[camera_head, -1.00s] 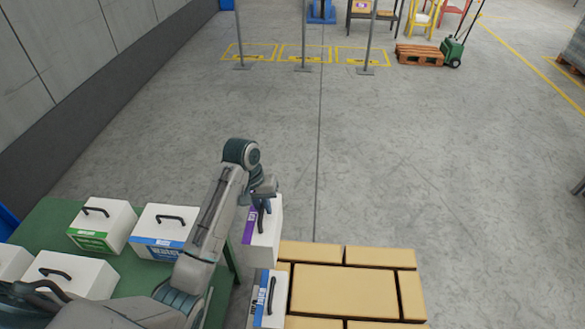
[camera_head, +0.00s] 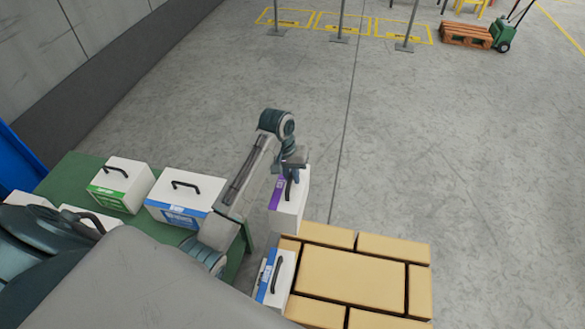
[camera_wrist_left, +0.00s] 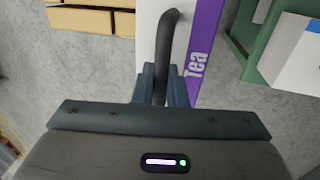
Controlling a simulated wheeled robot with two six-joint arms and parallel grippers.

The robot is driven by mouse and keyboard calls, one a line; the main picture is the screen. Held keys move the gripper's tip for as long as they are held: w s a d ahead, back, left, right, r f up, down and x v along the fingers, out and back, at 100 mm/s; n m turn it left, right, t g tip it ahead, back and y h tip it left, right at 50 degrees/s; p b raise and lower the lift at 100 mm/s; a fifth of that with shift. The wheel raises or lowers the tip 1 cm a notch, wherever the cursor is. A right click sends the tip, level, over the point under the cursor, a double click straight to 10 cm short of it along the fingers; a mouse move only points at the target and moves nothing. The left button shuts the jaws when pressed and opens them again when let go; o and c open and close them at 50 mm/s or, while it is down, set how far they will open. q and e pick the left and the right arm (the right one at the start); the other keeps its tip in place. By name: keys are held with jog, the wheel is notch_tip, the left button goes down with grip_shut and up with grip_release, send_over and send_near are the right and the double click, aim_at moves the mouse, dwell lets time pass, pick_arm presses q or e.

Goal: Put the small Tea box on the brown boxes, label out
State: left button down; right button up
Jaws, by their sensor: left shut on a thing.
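The small Tea box (camera_head: 288,207) is white with a purple label and a black handle. My left gripper (camera_head: 292,174) is shut on its handle and holds the box upright, just beyond the far left corner of the brown boxes (camera_head: 350,277). In the left wrist view the gripper (camera_wrist_left: 163,85) grips the black handle, and the purple label (camera_wrist_left: 205,50) reads "Tea". In the head view the purple label faces left, toward the green table. The brown boxes form a flat layer with a white, blue-labelled box (camera_head: 277,276) at their left edge. My right gripper is not in view.
A green table (camera_head: 75,175) on the left holds several white handled boxes, including a green-labelled one (camera_head: 121,185) and a blue-labelled one (camera_head: 184,200). Thin grey posts stand far back. The floor beyond and right of the brown boxes is clear.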

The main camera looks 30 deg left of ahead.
pick_arm(q)
notch_tip(320, 180, down, 2)
jog(key=shift+f, duration=0.2)
jog(key=shift+w+r, duration=0.1)
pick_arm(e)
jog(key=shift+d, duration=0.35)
